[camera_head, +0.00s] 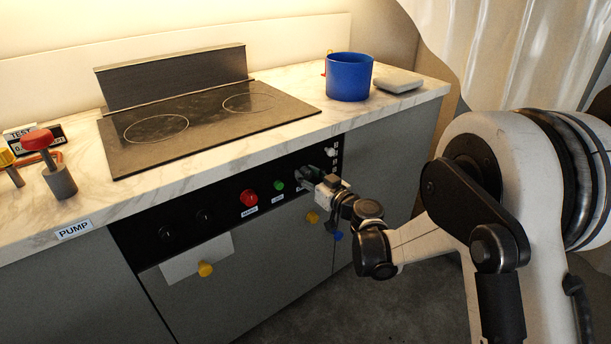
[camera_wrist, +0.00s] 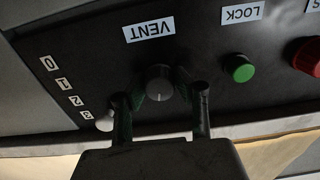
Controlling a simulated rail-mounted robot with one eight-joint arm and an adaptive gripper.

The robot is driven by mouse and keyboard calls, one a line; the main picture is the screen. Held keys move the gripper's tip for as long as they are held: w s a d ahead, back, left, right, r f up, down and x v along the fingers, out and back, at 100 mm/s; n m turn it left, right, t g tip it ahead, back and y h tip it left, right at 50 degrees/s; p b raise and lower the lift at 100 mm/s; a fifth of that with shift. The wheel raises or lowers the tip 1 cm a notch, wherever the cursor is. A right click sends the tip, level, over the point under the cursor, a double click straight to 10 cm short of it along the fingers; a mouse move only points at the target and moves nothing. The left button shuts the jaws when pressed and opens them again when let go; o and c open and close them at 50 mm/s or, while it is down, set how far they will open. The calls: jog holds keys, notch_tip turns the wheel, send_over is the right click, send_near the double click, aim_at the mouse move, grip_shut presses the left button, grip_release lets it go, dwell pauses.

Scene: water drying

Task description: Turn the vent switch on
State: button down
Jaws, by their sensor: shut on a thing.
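The vent switch is a dark round knob (camera_wrist: 159,78) on the black front panel, beside a VENT label (camera_wrist: 149,29) that appears upside down in the wrist view. My gripper (camera_wrist: 161,95) has one finger on each side of this knob and is shut on it. A faint pale mark shows on the knob, but its exact setting is hard to read. In the head view my gripper (camera_head: 306,180) is at the right part of the panel and hides the knob.
A green button (camera_head: 279,186) by a LOCK label and a red button (camera_head: 249,197) are left of my gripper. A pale knob (camera_head: 330,152) by a numbered scale is close on the other side. The countertop edge overhangs the panel. A blue pot (camera_head: 349,77) stands above.

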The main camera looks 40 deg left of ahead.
jog(key=m+b, duration=0.2)
jog(key=m, duration=0.5)
jog(key=shift+f, duration=0.1)
jog(key=m, duration=0.4)
jog(key=shift+m+b, duration=0.55)
jog(key=shift+m, duration=1.55)
jog(key=c, duration=1.4)
grip_release()
jog(key=shift+d, duration=0.15)
jog(key=v, duration=1.2)
